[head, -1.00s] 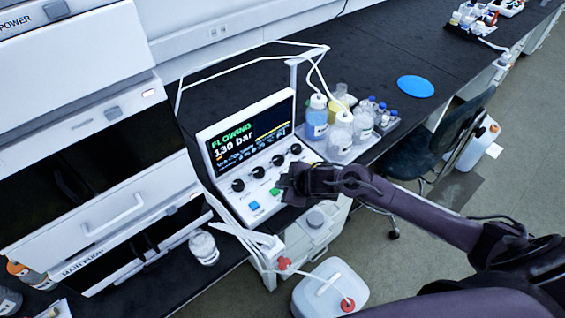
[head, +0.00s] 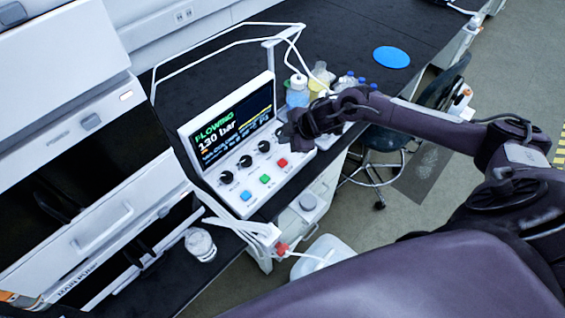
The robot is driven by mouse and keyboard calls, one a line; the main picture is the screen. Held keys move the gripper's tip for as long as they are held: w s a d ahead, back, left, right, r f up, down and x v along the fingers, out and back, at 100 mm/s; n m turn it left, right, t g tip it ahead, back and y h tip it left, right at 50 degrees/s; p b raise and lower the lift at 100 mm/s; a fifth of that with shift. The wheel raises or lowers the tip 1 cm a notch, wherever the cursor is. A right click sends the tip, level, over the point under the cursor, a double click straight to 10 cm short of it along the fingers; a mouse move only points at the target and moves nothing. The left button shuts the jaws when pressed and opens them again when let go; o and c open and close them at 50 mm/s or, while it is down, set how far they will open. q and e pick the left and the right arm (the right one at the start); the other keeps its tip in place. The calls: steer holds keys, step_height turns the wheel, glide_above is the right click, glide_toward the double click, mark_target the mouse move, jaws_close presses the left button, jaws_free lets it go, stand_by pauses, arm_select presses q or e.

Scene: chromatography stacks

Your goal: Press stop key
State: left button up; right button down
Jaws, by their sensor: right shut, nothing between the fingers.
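The white control box (head: 258,190) stands near the bench edge. Its screen (head: 228,125) reads FLOWING and 130 bar. Along its lower front are a blue key (head: 246,196), a green key (head: 265,180) and a red key (head: 282,163), with black knobs above them. The key labels are too small to read. My right gripper (head: 288,136) is shut and empty, above the red key at the box's right end, and appears apart from the key. It hides the rightmost part of the panel. My left gripper is not in view.
Bottles, one with blue liquid (head: 297,92), stand behind my right gripper, partly hidden. White tubing (head: 215,42) arches over the box. A small jar (head: 200,244) sits at the left. A blue disc (head: 391,57) lies on open bench.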

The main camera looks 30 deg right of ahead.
steer(key=b, duration=0.6)
glide_above(285, 163)
step_height(285, 163, down, 7)
steer(key=shift+w+f, duration=0.1)
steer(key=shift+f, duration=0.35)
stand_by(1.1)
steer(key=shift+f+b, duration=0.3)
steer(key=shift+f, duration=0.15)
steer(key=shift+f+b, duration=0.35)
steer(key=shift+f, duration=0.15)
stand_by(0.7)
stand_by(0.3)
steer(key=shift+r+p, duration=0.95)
steer(key=shift+p, duration=0.05)
